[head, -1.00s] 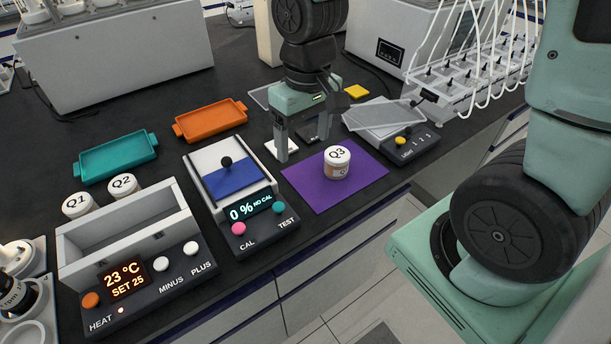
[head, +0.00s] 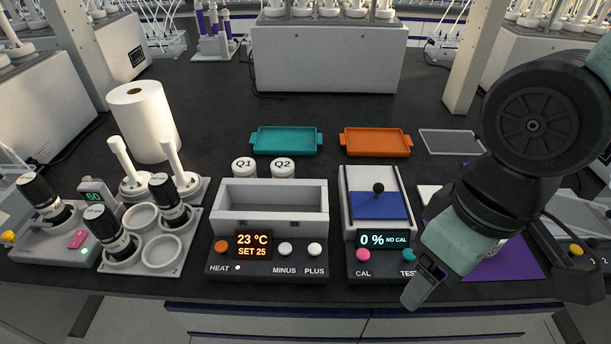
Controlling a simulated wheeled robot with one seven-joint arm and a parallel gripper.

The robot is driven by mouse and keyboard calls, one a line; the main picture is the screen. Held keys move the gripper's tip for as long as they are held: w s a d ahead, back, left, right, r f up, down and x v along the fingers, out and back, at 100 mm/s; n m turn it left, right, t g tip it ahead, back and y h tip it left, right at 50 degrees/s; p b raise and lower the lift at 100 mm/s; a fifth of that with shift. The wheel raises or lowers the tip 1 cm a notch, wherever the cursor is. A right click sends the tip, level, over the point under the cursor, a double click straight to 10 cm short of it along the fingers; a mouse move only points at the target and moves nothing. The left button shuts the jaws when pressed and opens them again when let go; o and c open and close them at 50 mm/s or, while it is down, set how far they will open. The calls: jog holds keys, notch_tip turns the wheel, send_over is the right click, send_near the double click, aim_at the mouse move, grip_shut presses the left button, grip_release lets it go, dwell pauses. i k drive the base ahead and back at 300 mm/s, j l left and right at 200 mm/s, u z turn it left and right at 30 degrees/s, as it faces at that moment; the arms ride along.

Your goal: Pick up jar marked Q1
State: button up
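The jar marked Q1 (head: 243,167) is white-lidded and stands on the black bench behind the heater box, left of the jar marked Q2 (head: 283,169). Only the upper parts of both jars show above the box. My gripper (head: 411,298) is at the right, in front of the calibration device and near the bench's front edge, well away from Q1. I see it from the side, and its finger opening is not clear. Nothing shows in its fingers.
The heater box (head: 268,268) with a hollow top stands in front of the jars. The calibration device (head: 378,264) stands right of it. A teal tray (head: 286,141) and an orange tray (head: 376,142) lie behind. A paper roll (head: 144,122) and a rack (head: 152,259) are left.

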aim_at(244, 167)
jog(key=i+j+z, duration=0.1)
jog(key=j+z, duration=0.2)
jog(key=j, duration=2.3)
